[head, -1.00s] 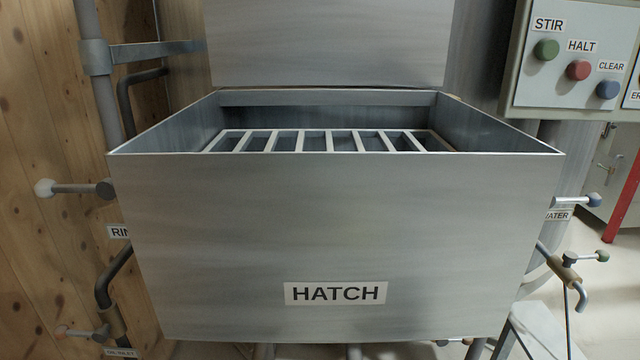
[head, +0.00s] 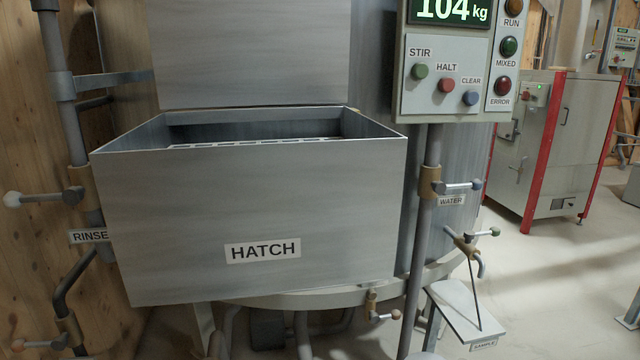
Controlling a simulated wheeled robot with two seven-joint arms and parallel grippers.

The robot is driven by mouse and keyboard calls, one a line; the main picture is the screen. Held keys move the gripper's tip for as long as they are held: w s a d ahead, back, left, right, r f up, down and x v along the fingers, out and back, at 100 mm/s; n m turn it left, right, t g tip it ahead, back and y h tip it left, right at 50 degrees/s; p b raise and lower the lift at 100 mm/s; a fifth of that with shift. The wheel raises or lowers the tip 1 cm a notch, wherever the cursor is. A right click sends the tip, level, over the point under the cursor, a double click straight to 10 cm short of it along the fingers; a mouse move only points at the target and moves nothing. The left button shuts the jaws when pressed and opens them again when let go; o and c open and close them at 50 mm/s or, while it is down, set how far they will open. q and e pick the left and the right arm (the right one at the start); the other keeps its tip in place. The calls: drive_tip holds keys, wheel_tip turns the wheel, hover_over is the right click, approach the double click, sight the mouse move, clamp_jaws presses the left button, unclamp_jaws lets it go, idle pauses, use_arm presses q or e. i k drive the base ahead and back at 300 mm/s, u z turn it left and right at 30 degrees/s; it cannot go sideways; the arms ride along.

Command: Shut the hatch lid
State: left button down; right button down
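The hatch (head: 200,200) is a grey metal box labelled HATCH at the left middle of the head view. Its top is open and the top edge of a grate shows inside. The hatch lid (head: 250,50) is a flat grey panel standing upright behind the opening. Its upper part is cut off by the top of the picture. Neither of my grippers is in view.
A control panel (head: 412,98) with STIR, HALT and CLEAR buttons stands right of the lid, under a display reading 104 kg. A RINSE valve (head: 40,198), a WATER valve (head: 460,186) and a sample shelf (head: 465,310) stick out nearby. Open floor lies at right.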

sight(205, 53)
drive_tip(key=z, duration=0.95)
drive_tip(key=i, duration=0.8)
drive_tip(key=k, duration=0.8)
drive_tip(key=u, duration=1.45)
drive_tip(key=i, duration=0.5)
